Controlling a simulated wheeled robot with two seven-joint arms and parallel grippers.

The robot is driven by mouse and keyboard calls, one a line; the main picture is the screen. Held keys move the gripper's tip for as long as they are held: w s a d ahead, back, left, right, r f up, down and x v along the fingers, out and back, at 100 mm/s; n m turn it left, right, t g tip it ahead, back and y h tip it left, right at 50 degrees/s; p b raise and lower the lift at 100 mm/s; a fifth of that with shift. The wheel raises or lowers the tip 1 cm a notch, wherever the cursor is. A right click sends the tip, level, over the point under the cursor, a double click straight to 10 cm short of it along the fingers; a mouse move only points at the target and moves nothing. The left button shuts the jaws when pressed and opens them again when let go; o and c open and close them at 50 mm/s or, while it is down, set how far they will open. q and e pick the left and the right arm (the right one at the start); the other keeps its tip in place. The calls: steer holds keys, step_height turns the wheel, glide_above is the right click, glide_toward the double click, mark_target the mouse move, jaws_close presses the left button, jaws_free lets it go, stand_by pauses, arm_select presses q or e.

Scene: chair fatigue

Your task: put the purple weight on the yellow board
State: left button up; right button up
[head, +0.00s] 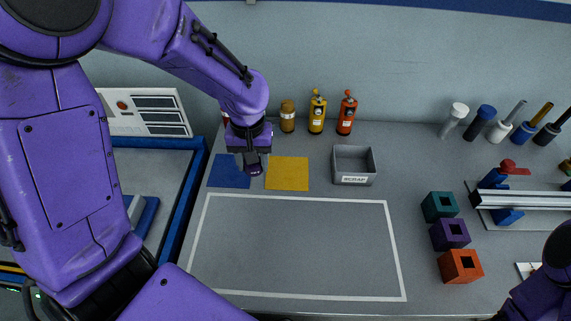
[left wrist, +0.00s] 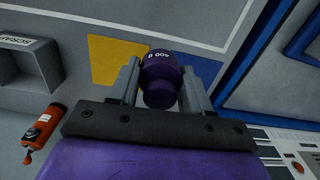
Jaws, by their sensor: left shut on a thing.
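The purple weight (left wrist: 160,72), a small rounded piece with white lettering, sits between the two fingers of my left gripper (left wrist: 160,88) in the left wrist view. The gripper is shut on it. In the head view the left gripper (head: 249,161) points down by the right part of the blue board, left of the yellow board (head: 287,174). The weight's dark underside (head: 255,171) shows there. The yellow board is flat and bare, and also shows in the left wrist view (left wrist: 116,60). How high the weight hangs is hard to tell. My right gripper is out of view.
A blue board (head: 229,172) lies left of the yellow one. A grey scrap bin (head: 353,166) stands to the right. Orange (head: 346,114) and yellow (head: 317,113) bottles and a brown jar (head: 287,117) stand behind. A white-outlined area (head: 297,247) in front is clear.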

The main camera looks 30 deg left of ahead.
arm_select(q)
steer(key=shift+s+a+r+n, duration=0.45)
steer(key=shift+s+a+n, duration=0.1)
steer(key=shift+s, duration=0.15)
steer(key=w+d+f+p, duration=0.2)
steer(key=w+f, duration=0.2)
steer(key=w, duration=0.5)
glide_above(287, 172)
step_height(287, 172, down, 7)
steer(key=shift+r+p, duration=0.2)
steer(key=shift+p, duration=0.1)
steer(key=shift+f, duration=1.4)
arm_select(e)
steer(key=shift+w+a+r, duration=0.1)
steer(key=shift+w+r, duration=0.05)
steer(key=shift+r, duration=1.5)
arm_select(q)
steer(key=shift+f, duration=0.1)
steer(key=o, duration=1.4)
steer(key=shift+d, duration=0.1)
step_height(287, 172, up, 12)
steer(key=shift+r+b, duration=0.15)
steer(key=shift+b, duration=0.4)
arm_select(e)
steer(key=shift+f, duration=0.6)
